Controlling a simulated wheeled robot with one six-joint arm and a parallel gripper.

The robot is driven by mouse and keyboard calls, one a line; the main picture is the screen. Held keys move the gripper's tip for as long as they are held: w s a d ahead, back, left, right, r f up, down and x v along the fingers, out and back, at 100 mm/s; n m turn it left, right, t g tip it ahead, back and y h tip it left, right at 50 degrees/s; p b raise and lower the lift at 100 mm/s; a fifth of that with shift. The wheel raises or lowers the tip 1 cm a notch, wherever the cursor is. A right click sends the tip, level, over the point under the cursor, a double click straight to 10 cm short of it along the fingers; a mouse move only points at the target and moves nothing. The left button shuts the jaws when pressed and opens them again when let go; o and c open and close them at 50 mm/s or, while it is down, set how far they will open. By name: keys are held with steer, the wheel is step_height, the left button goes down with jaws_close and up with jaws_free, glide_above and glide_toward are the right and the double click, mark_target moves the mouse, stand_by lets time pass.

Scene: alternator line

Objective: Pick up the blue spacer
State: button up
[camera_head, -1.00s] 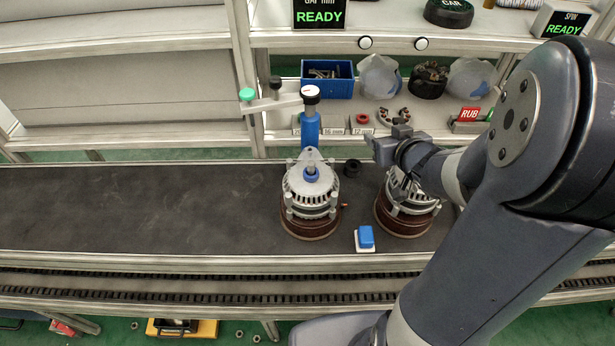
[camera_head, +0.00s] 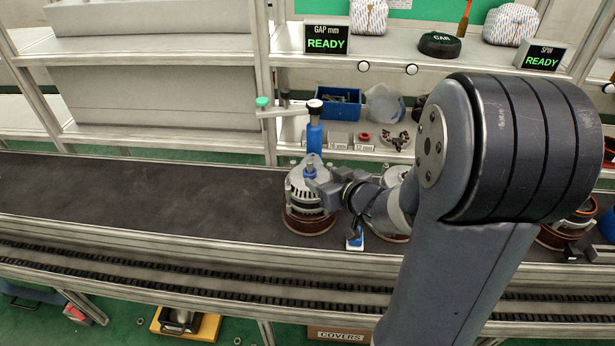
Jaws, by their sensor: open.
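The blue spacer (camera_head: 309,171) appears as a small blue ring around the shaft on top of the left alternator (camera_head: 297,197), which stands upright on the dark conveyor. My gripper (camera_head: 318,184) is open and points left, its fingertips close beside the spacer at the alternator's top. I cannot tell whether the fingers touch the spacer or reach around it. My wrist covers the right part of this alternator.
A blue press post (camera_head: 314,136) with a green-knobbed lever stands just behind the alternator. A blue button on a white base (camera_head: 355,243) sits at front right. A second alternator (camera_head: 393,177) is mostly hidden by my arm. The conveyor (camera_head: 130,195) is clear at left.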

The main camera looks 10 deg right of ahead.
mark_target(312, 172)
steer(key=shift+x, duration=3.05)
steer(key=shift+d+f, duration=0.1)
steer(key=shift+c, duration=0.4)
steer(key=c, duration=1)
